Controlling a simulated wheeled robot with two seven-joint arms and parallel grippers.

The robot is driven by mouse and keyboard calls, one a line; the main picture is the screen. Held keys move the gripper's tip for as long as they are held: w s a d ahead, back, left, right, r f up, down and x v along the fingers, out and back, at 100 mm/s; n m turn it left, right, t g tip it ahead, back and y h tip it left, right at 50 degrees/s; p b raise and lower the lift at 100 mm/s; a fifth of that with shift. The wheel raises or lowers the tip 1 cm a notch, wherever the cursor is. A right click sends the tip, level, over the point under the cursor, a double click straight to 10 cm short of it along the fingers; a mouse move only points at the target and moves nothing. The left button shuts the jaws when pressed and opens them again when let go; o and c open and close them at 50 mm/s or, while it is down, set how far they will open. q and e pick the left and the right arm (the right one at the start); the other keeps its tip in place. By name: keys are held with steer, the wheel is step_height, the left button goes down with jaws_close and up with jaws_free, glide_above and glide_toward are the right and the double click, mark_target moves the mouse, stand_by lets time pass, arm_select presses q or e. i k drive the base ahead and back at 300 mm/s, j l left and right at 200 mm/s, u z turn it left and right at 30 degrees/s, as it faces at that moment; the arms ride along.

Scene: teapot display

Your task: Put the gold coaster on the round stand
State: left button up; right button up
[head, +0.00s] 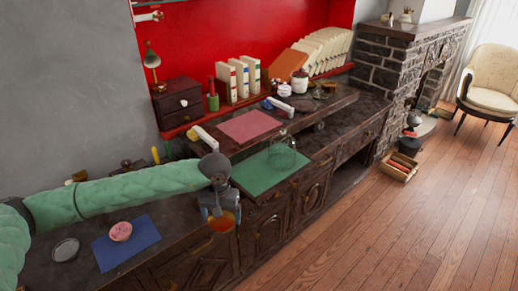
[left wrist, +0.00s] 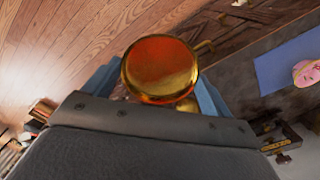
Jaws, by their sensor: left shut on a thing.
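My left gripper (head: 221,212) is shut on the gold coaster (head: 222,223) and holds it at the front edge of the dark cabinet. In the left wrist view the gold coaster (left wrist: 160,68) is a shiny round disc between the blue fingers. A round grey disc with a pale rim (head: 65,249) lies at the left of the cabinet top. A faint clear round object (head: 282,156) stands on the green mat. I cannot tell which of these is the round stand. My right gripper is not in view.
A pink round item (head: 120,231) sits on a blue mat (head: 140,253) left of the gripper. A green mat (head: 258,175) lies to its right and a red mat (head: 249,125) on the raised shelf. Books, jars and a small drawer box (head: 178,100) stand behind.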

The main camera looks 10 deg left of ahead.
mark_target(303, 105)
steer(key=i+z, duration=0.25)
steer(key=z, duration=0.2)
steer(key=i+j+z, duration=0.2)
steer(key=z, duration=0.3)
steer(key=i+j+z, duration=0.25)
steer(key=i+j, duration=0.85)
steer(key=j, duration=0.15)
